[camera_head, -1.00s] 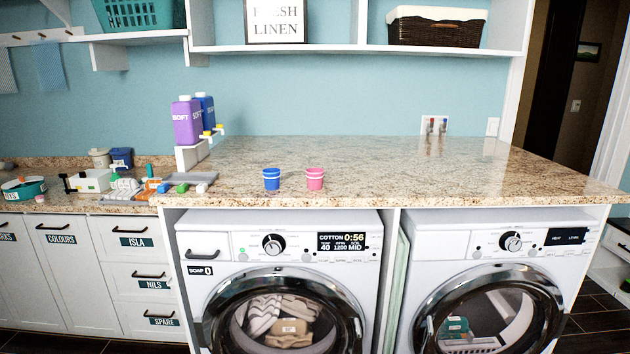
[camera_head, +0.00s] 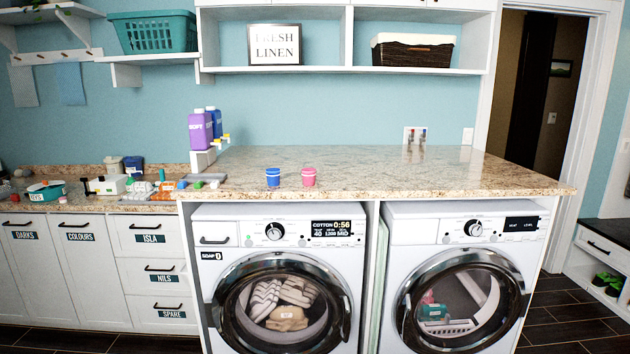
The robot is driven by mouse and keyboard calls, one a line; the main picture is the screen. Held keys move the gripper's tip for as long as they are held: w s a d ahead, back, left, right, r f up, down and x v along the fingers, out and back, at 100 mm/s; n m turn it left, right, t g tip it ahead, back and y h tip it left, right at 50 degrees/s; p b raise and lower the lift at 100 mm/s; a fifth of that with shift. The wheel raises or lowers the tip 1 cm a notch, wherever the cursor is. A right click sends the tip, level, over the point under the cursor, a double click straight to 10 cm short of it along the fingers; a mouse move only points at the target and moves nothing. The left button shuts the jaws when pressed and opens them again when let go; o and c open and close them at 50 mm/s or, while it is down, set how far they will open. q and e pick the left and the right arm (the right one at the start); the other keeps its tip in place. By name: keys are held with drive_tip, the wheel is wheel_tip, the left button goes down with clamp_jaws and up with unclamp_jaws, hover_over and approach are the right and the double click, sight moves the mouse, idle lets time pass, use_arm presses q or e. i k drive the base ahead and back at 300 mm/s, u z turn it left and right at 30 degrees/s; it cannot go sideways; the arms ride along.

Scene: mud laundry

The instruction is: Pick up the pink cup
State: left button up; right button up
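The pink cup (camera_head: 309,177) stands upright on the granite counter (camera_head: 400,172), near its front edge above the left washing machine. A blue cup (camera_head: 273,177) stands just to its left, with a small gap between them. Neither of my grippers is in view.
Purple and blue soap bottles (camera_head: 200,129) stand on a white stand at the counter's left end. Small coloured items (camera_head: 205,181) lie in front of them. Two front-loading machines (camera_head: 277,270) fill the space under the counter. The counter right of the pink cup is clear. A shelf (camera_head: 340,70) hangs above.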

sight(308, 175)
drive_tip(key=z, duration=0.65)
drive_tip(key=i, duration=0.75)
drive_tip(key=z, duration=0.6)
